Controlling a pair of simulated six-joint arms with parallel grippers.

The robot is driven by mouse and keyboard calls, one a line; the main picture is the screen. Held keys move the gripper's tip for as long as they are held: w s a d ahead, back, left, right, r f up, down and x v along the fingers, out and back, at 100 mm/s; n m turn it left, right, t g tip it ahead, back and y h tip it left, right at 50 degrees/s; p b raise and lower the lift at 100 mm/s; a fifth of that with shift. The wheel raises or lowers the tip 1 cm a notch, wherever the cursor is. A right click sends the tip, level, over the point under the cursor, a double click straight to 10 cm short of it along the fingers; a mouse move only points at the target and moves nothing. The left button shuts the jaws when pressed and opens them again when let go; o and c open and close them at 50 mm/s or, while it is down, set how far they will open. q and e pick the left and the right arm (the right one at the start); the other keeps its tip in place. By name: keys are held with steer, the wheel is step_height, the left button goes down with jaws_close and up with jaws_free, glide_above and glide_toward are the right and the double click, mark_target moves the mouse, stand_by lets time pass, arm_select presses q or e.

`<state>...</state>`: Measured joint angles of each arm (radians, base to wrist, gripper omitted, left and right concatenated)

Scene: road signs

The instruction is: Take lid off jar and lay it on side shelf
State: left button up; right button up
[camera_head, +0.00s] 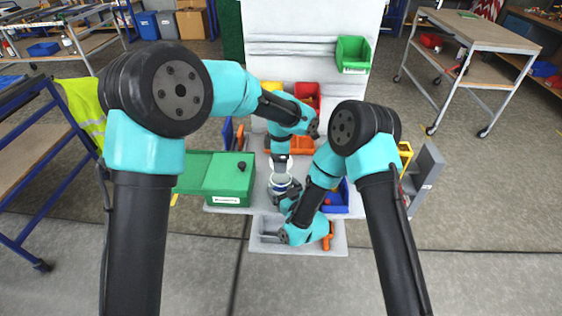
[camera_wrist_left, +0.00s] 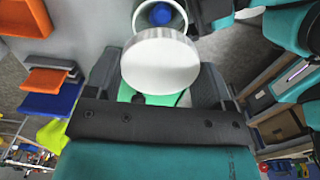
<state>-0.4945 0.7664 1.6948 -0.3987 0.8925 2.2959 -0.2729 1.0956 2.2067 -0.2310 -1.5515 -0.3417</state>
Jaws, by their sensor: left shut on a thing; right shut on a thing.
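A white round lid (camera_wrist_left: 160,62) is held between the dark fingers of my left gripper (camera_wrist_left: 162,85) in the left wrist view. Beyond it is the open jar (camera_wrist_left: 148,20), with a blue round thing inside; the lid is off the opening and overlaps its near rim in the picture. In the head view the jar (camera_head: 279,184) stands at the middle of the bench, with my left gripper (camera_head: 280,163) just above it. My right gripper (camera_head: 287,193) is shut on the jar low on its side, partly hidden by its own wrist. I cannot tell which surface is the side shelf.
A green box (camera_head: 228,178) with a black knob stands left of the jar. A blue bin (camera_head: 337,197) is to the right, a red bin (camera_head: 307,92) behind. A grey tray (camera_head: 268,229) lies at the front. A green bin (camera_head: 353,53) hangs on the back panel.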

steer(key=o, duration=1.5)
steer(key=shift+v, duration=3.75)
